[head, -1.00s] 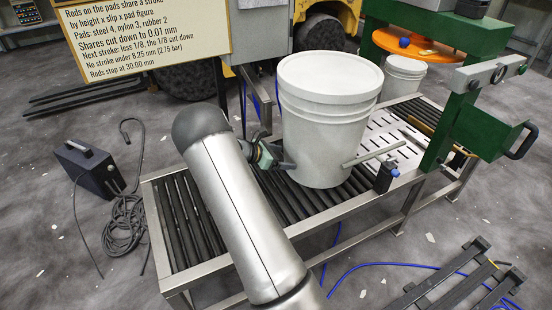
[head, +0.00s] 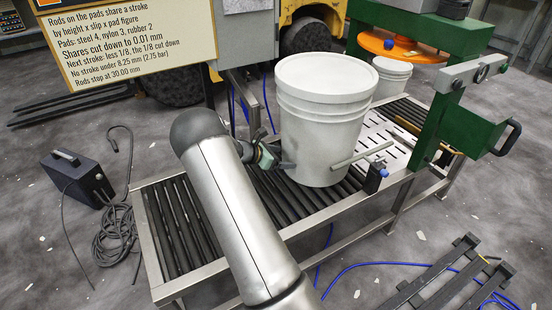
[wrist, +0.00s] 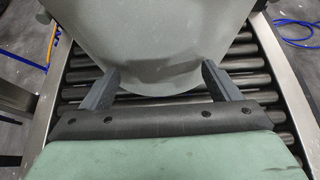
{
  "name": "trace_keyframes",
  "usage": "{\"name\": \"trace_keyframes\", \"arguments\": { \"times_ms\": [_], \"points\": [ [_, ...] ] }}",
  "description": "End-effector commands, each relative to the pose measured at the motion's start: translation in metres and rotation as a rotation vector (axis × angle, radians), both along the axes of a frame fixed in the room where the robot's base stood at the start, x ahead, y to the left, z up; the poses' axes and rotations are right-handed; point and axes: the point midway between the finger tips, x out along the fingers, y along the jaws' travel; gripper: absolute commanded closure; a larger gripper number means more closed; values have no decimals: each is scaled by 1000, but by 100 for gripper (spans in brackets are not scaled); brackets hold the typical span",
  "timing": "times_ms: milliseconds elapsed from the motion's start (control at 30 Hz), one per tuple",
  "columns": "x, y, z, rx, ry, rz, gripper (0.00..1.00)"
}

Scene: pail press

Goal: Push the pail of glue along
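The large pale grey pail (head: 322,125) with its lid on stands upright on the black rollers of the conveyor (head: 185,262). My gripper (head: 277,161) is low at the pail's left side. In the wrist view the pail (wrist: 150,45) fills the top middle, and my gripper (wrist: 161,74) has its two fingers wide apart, one on either side of the pail's lower wall. The fingers are open, not closed around the pail. Whether both tips touch the wall is hard to tell. The pail's contents are hidden by the lid.
Beyond lie a slotted plate (head: 393,140), green press frame (head: 432,125) and smaller pail (head: 389,78). A sign (head: 130,45) stands behind. A black box (head: 80,177) and pallet (head: 455,275) are on the floor.

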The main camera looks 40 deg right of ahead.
Motion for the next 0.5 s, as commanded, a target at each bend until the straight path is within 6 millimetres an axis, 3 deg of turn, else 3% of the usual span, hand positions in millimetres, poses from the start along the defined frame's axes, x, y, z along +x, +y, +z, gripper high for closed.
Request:
{"name": "trace_keyframes", "arguments": {
  "times_ms": [500],
  "points": [
    [-6, -38, 1, -3, -2, 0, 20]
  ]
}}
